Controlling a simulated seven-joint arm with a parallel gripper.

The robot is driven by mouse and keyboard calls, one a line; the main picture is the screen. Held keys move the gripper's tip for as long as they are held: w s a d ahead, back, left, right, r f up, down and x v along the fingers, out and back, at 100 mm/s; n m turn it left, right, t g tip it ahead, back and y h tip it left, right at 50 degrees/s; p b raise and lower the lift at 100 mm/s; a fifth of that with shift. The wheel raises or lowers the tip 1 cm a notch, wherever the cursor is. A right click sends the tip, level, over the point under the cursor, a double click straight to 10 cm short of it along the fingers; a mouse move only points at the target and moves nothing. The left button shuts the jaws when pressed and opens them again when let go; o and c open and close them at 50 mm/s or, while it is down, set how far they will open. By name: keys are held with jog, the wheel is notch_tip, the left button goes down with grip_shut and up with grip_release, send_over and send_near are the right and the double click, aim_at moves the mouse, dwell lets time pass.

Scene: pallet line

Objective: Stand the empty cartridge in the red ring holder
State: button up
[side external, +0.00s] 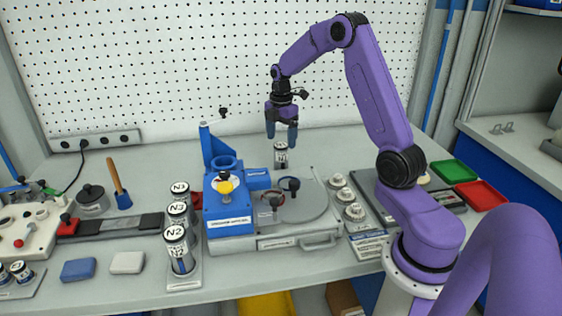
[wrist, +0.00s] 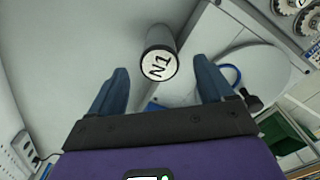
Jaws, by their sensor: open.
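A cartridge with a white top (side external: 281,152) stands upright on the bench behind the blue filling station. In the wrist view its top reads N1 (wrist: 158,66). My gripper (side external: 281,132) is open and empty just above it. In the wrist view the cartridge appears between and slightly beyond the two blue fingers (wrist: 160,80), with gaps on both sides. Whether it is empty cannot be told. A small red part (side external: 197,200) shows at the left of the blue station, mostly hidden; I cannot tell whether it is the red ring holder.
Labelled cartridges (side external: 176,235) stand in a rack at the front left. The blue station (side external: 227,210) and a round grey plate (side external: 300,203) sit mid-bench. Green (side external: 453,171) and red (side external: 481,195) trays lie at the right. The bench behind the cartridge is clear up to the pegboard.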

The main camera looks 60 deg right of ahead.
aim_at(281, 145)
jog(key=shift+f, duration=2.8)
